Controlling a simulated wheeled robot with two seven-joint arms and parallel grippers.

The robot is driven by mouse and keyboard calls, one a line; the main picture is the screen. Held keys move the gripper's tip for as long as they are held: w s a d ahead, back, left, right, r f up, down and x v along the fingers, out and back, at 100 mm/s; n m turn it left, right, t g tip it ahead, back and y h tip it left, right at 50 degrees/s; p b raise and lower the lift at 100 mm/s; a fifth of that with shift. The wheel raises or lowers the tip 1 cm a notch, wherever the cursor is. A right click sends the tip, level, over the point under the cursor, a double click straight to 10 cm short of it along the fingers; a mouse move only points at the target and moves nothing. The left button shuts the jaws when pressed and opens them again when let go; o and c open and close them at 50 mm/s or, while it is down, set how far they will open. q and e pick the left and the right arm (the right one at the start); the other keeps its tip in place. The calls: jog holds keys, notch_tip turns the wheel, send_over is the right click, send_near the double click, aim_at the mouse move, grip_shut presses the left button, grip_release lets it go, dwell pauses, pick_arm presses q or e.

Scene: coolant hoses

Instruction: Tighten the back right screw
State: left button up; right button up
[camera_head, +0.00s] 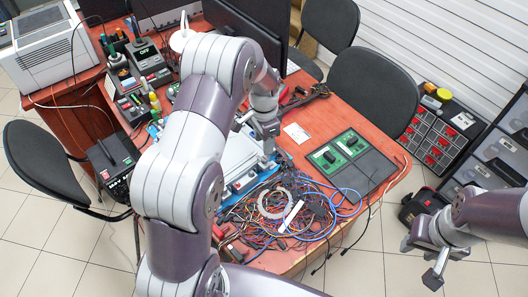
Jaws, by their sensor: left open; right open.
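A pale grey device with a white top (238,152) lies on the red-brown table, partly hidden behind my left arm. My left gripper (268,146) points down at the right side of this device, with its fingers over or close to its edge. It is open, and I see nothing held in it; whether it touches the device I cannot tell. The individual screws, including the back right one, are too small or hidden to make out. My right gripper (432,264) is open and empty, out over the tiled floor to the right of the table.
A tangle of coloured cables (290,215) covers the table front. A dark panel with green modules (350,160) lies to the right. A monitor (245,30) stands behind the device. Dark chairs (375,90) and a drawer unit (432,140) stand around the table.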

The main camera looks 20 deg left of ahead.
pick_arm(q)
notch_tip(320, 180, up, 6)
jog(key=shift+f, duration=0.2)
dwell(0.3)
jog(key=s+d+n, duration=0.2)
jog(key=s+n, duration=0.2)
jog(key=s, duration=0.5)
jog(key=s+d+r+n+t, duration=0.1)
jog(key=s+d+n, duration=0.2)
jog(key=s, duration=0.7)
jog(key=shift+r+n, duration=0.3)
jog(key=shift+n, duration=0.1)
jog(key=shift+s+d, duration=0.1)
